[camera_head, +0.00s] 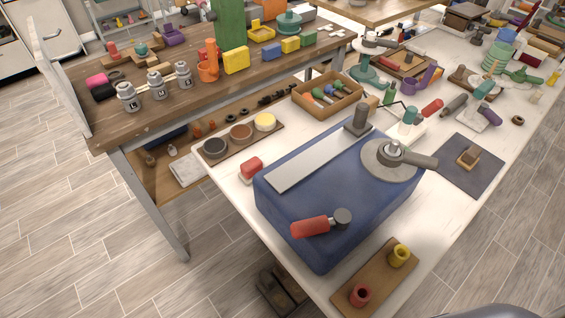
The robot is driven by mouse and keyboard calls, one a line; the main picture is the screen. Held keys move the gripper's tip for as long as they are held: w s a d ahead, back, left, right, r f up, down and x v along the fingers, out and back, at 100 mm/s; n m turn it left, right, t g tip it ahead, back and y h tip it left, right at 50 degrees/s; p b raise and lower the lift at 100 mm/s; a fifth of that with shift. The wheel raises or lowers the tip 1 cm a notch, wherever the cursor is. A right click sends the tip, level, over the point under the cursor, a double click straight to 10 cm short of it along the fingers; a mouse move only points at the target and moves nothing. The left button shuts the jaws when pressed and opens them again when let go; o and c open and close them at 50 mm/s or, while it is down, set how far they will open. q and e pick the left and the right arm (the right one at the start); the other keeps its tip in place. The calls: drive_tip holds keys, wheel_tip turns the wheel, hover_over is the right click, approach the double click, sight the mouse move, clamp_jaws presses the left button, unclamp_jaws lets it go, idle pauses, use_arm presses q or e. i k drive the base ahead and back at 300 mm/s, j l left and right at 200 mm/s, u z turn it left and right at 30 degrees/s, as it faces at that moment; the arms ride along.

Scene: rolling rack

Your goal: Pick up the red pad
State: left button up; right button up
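A small red block with a pale underside (251,167), which looks like the red pad, lies on the white table (228,187). It is just left of the large blue machine (305,200) and in front of the tray of round pots (240,138). Nothing covers it from above. A gap shows between it and the blue machine's side, though it is narrow. Neither of my grippers shows in this view.
The blue machine carries a red-handled knob (312,226) and a grey round plate (400,160). A brown board with red and yellow cups (376,278) lies at the front edge. A wooden tool tray (327,95) stands behind. A cluttered wooden table (190,95) stands left.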

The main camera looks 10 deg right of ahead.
sight(250, 168)
drive_tip(key=z, duration=0.3)
drive_tip(key=i+j+z, duration=0.15)
drive_tip(key=j+z, duration=0.55)
drive_tip(key=i+j+z, duration=0.1)
drive_tip(key=j+z, duration=0.25)
drive_tip(key=j, duration=0.15)
